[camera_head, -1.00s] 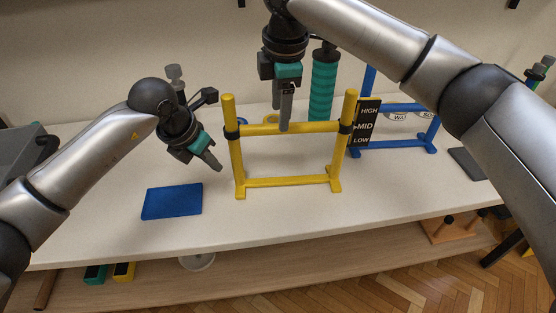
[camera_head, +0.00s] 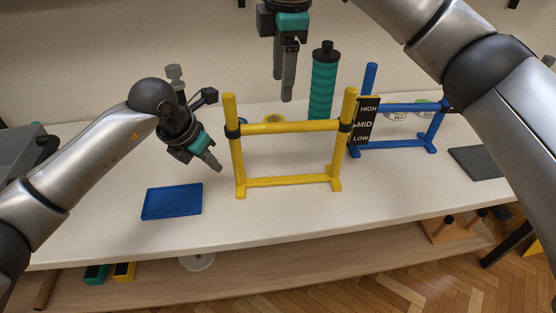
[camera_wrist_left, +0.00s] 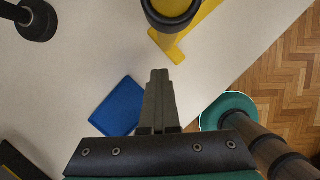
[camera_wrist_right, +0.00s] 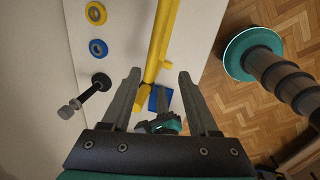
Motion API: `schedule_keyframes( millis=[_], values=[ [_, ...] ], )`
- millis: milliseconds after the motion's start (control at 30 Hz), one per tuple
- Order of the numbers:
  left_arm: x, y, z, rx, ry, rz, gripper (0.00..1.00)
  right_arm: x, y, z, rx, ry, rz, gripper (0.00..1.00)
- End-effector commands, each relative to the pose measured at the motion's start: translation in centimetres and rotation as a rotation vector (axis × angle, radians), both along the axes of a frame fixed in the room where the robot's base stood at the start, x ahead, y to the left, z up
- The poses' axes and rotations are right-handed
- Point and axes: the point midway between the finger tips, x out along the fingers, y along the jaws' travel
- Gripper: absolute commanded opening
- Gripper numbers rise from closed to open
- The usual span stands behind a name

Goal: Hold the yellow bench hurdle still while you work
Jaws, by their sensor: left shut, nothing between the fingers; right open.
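The yellow bench hurdle (camera_head: 290,128) stands upright on the white bench, its crossbar held by black collars on two posts. It shows from above in the right wrist view (camera_wrist_right: 159,45) and partly in the left wrist view (camera_wrist_left: 186,36). My left gripper (camera_head: 216,167) is shut and empty, just left of the hurdle's left post and apart from it. My right gripper (camera_head: 284,98) is open and empty, raised above and behind the crossbar. In the right wrist view its fingers are spread, with the hurdle between them in the picture but lower down.
A blue tray (camera_head: 172,201) lies at the front left. A teal bottle (camera_head: 322,85) stands behind the hurdle. A blue hurdle (camera_head: 392,146) and a black HIGH/MID/LOW sign (camera_head: 366,122) are at the right. Yellow (camera_wrist_right: 96,13) and blue rings (camera_wrist_right: 98,48) lie behind.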

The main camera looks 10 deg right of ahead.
Motion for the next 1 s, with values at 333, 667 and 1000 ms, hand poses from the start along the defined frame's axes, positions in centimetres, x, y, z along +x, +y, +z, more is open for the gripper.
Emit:
schedule_keyframes(
  millis=[333,667,1000],
  values=[
    [0.0,0.0,0.0,0.000,0.000,0.000,0.00,-0.1,0.0,0.7,0.000,0.000,0.000,0.60],
    [0.0,0.0,0.0,0.000,0.000,0.000,0.00,-0.2,0.0,1.2,0.000,-0.001,0.000,0.60],
    [0.0,0.0,0.0,0.000,0.000,0.000,0.00,-1.3,-0.1,6.9,-0.001,-0.004,-0.002,0.60]
  ],
)
